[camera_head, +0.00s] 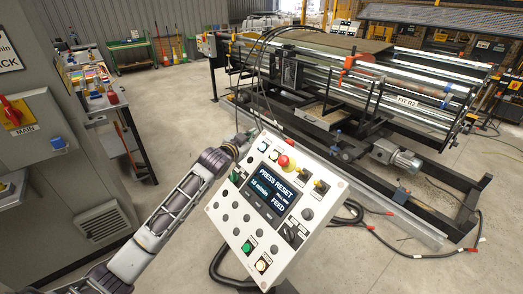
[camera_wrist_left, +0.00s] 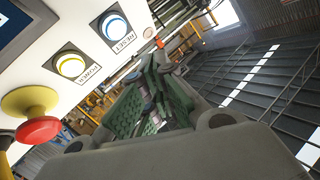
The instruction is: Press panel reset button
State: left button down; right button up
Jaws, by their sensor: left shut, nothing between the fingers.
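A white control panel (camera_head: 228,222) stands tilted in the middle of the head view. Its screen (camera_head: 270,192) reads "PRESS RESET" and "FEED". In the left wrist view, the button labelled RESET (camera_wrist_left: 113,27) has a blue ring, and the POWER button (camera_wrist_left: 70,65) beside it has a yellow one. A red mushroom knob (camera_wrist_left: 38,131) is nearer the camera; it also shows in the head view (camera_head: 284,161). My left gripper (camera_head: 243,140) is at the panel's upper left edge, partly hidden. Its green-padded fingers (camera_wrist_left: 158,65) are shut and empty, beside RESET and apart from it in the picture.
A large roller machine (camera_head: 350,75) with a black frame fills the back right. A grey cabinet (camera_head: 50,215) and a cluttered bench (camera_head: 95,95) stand at left. Cables (camera_head: 350,213) lie right of the panel. Bare floor (camera_head: 160,195) shows between cabinet and panel.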

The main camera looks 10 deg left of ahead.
aim_at(262, 147)
pick_arm(q)
jog(key=w+f+b, duration=0.1)
jog(key=d+f+b, duration=0.1)
jog(key=shift+w+d+f, duration=0.2)
jog(key=shift+w+f, duration=0.2)
jog(key=shift+w+d+f, duration=0.2)
jog(key=shift+f, duration=0.15)
pick_arm(e)
jog(key=w+d+f, duration=0.2)
jog(key=d, duration=0.1)
jog(key=shift+f, duration=0.15)
jog(key=shift+s+a, duration=0.3)
jog(key=shift+s, duration=0.3)
jog(key=shift+w, duration=0.1)
pick_arm(q)
jog(key=shift+w, duration=0.1)
pick_arm(e)
jog(key=shift+w, duration=0.65)
